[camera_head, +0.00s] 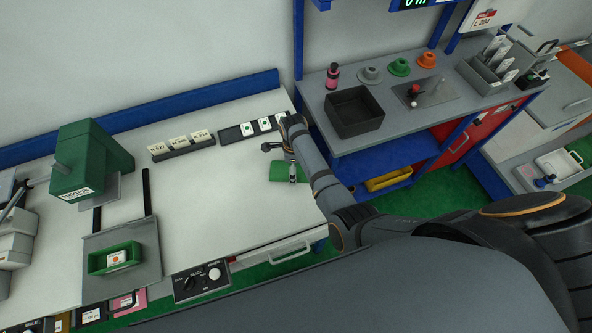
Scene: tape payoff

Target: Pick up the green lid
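A flat green piece that looks like the green lid (279,172) lies at the right part of the white worktable, near its front edge. My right arm comes in from the right, and its gripper (292,174) points down over the lid, covering part of it. The fingers are small here; I cannot tell whether they are open or shut, or whether they touch the lid. An open green box (99,263) with a white-labelled item in it sits on a grey plate at the front left. My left gripper is not in view.
A green press-like machine (91,160) stands at the left of the worktable (205,190). Label holders (182,148) line the back. A grey side bench on the right carries a dark bin (354,111) and round knobbed pieces, one green (399,67). The table's middle is clear.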

